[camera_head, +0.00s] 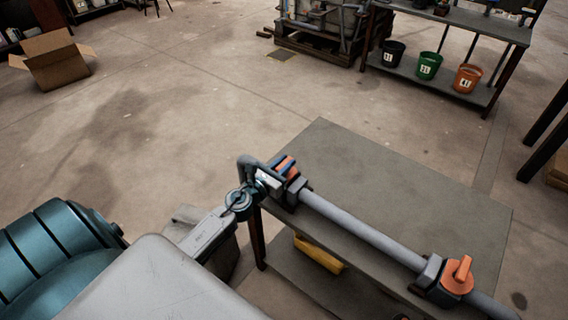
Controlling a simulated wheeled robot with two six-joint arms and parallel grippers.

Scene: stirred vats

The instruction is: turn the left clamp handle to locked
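The left clamp (291,190) sits on the grey pipe (350,223) near the table's left corner. A small part of its orange handle (285,164) shows; the rest is hidden behind my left gripper. My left gripper (272,177) is right at this handle, at the end of my arm coming in from the lower left. Whether its fingers are open or closed on the handle, I cannot tell. My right gripper is not in view.
A second clamp with an orange handle (462,268) is farther right on the pipe. The grey table top (390,185) behind the pipe is bare. A yellow object (318,254) lies on the lower shelf. A shelf with three buckets and an open carton (55,66) stand far back.

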